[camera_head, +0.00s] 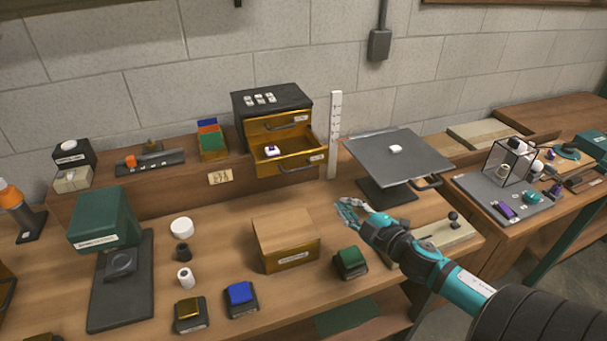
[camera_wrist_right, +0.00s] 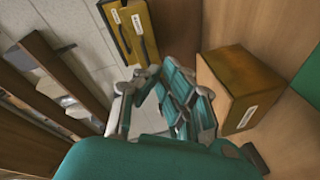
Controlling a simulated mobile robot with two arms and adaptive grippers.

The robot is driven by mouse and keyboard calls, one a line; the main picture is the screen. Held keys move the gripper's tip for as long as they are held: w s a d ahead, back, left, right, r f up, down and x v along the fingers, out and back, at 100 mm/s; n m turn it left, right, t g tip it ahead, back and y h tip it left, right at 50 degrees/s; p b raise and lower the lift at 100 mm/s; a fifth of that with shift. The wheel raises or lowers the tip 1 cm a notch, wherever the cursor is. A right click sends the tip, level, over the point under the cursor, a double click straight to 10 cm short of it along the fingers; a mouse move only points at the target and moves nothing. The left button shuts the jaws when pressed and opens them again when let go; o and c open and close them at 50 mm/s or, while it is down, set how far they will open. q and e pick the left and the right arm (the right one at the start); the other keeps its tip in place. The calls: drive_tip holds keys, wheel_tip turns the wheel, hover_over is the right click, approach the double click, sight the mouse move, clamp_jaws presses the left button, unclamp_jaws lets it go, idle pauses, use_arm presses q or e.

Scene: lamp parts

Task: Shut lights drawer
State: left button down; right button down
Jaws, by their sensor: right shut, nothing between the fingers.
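A small cabinet (camera_head: 272,98) with a dark top and yellow drawers stands on the raised back shelf. Its lower drawer (camera_head: 292,166) is pulled out, with a small white and purple item (camera_head: 271,151) inside. The upper drawer (camera_head: 278,122) looks shut or nearly so. The drawer labels are too small to read. My right gripper (camera_head: 345,208) is shut and empty, in front of and to the right of the open drawer, apart from it. In the right wrist view, yellow drawer fronts (camera_wrist_right: 131,30) with dark handles lie beyond the gripper (camera_wrist_right: 153,85). My left gripper is not in view.
A wooden box (camera_head: 287,238) stands left of my right gripper; it also shows in the wrist view (camera_wrist_right: 238,85). A grey raised platform (camera_head: 400,160) stands right of the drawer, and a white ruler (camera_head: 334,130) stands beside the cabinet. A green block (camera_head: 350,260) sits in front.

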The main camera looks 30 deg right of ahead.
wheel_tip(320, 180, up, 4)
drive_tip(key=w+r+n+g+y, duration=0.1)
drive_tip(key=n+y, duration=0.6)
drive_tip(key=n, duration=0.2)
drive_tip(key=n+g+y+p, duration=0.1)
drive_tip(key=g+p, duration=0.1)
drive_tip(key=p, duration=0.1)
approach(287, 172)
drive_tip(key=w+a, duration=0.3)
drive_tip(key=shift+w+d+f, duration=0.25)
drive_tip(key=shift+w+f, duration=0.25)
drive_tip(key=shift+w, duration=0.05)
